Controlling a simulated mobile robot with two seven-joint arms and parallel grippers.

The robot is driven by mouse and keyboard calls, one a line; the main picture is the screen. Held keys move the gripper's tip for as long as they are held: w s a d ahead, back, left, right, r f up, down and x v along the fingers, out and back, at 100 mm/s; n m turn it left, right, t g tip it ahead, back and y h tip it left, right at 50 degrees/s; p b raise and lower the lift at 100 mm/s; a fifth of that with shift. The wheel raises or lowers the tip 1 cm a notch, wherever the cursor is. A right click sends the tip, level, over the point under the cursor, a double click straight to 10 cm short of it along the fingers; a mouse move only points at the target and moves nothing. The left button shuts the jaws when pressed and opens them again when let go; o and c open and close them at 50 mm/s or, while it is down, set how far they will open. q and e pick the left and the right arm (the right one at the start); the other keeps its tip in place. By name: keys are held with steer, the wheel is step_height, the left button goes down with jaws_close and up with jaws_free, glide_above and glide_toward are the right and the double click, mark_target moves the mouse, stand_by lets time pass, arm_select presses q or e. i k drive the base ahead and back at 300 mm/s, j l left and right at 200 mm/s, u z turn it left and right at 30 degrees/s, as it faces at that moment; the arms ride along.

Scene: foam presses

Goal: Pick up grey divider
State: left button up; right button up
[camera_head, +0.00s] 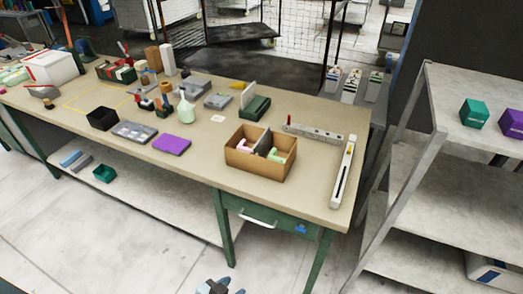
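A grey divider (264,143) stands upright inside a brown cardboard box (252,172) near the front right of the workbench. It splits the box into two compartments, each with a light-coloured piece in it, one pinkish and one pale green. The divider's lower part is hidden by the box wall. A small part of one gripper, apparently my left (218,287), shows at the bottom edge, low in front of the bench and well away from the box. Too little of it shows to tell whether it is open. My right gripper is not in view.
On the workbench (320,190), a purple block (172,145), a black bin (102,118) and a pale bottle (186,110) stand left of the box. A long white bar (343,172) lies right of it. A metal shelf (425,170) stands at right.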

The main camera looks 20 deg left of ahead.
mark_target(262, 148)
steer(key=i+j+z, duration=0.1)
steer(key=j+z, duration=0.2)
steer(key=j, duration=1.45)
steer(key=j+z, duration=0.25)
steer(key=j, duration=1.45)
steer(key=k, duration=0.05)
